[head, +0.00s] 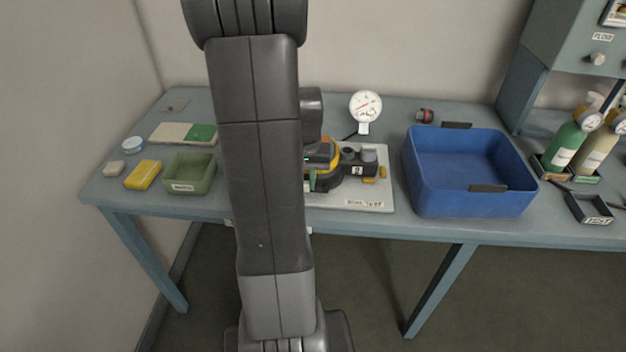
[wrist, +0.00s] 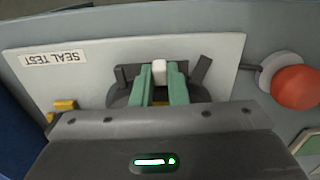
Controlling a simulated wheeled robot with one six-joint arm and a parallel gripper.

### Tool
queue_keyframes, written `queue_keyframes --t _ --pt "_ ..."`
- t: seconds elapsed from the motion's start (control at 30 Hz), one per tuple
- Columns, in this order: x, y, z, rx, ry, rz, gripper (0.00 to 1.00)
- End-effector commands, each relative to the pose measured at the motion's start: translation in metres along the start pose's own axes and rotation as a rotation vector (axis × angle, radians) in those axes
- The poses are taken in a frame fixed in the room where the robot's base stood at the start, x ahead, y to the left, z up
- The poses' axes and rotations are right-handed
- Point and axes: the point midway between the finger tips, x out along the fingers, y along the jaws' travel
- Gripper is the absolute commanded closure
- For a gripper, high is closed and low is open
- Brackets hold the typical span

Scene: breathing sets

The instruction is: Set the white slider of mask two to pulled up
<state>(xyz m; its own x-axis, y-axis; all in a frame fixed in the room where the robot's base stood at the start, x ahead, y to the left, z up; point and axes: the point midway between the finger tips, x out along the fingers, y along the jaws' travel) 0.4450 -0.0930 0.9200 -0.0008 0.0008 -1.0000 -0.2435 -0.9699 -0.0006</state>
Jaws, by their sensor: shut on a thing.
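The white slider (wrist: 158,67) shows between the tips of my gripper's green fingers in the wrist view. My gripper (wrist: 160,76) is shut on it, one finger on each side. Dark parts of the mask (wrist: 203,68) spread to both sides of the fingers; the rest is hidden below my gripper. In the head view my gripper (head: 316,180) is over the light seal test board (head: 380,199), next to a dark block with the label 2 (head: 357,170). The slider is hidden there, and I cannot tell its height.
A white gauge (head: 365,108) stands behind the board. A blue crate (head: 470,204) is to the right. A green tray (head: 190,174) and a yellow sponge-like block (head: 143,174) are at the left. A red round thing (wrist: 297,86) lies beside the board.

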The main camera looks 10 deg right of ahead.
Motion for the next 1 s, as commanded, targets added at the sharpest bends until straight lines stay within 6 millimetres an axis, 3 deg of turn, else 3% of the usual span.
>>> queue_keyframes --t 0.1,0.13,0.23,0.53,0.67,1.0 --pt "-0.001 -0.001 -0.001 -0.002 0.003 -0.001 1.0" --pt "-0.001 -0.001 -0.001 -0.002 0.003 -0.001 0.83" --pt "-0.001 -0.001 -0.001 -0.001 0.003 -0.001 0.64" --pt "-0.002 0.0 -0.001 -0.001 0.002 -0.001 0.64" --pt "-0.013 0.0 -0.001 -0.001 0.005 -0.001 0.64" --pt "-0.088 0.0 -0.001 -0.001 0.008 -0.002 0.64"
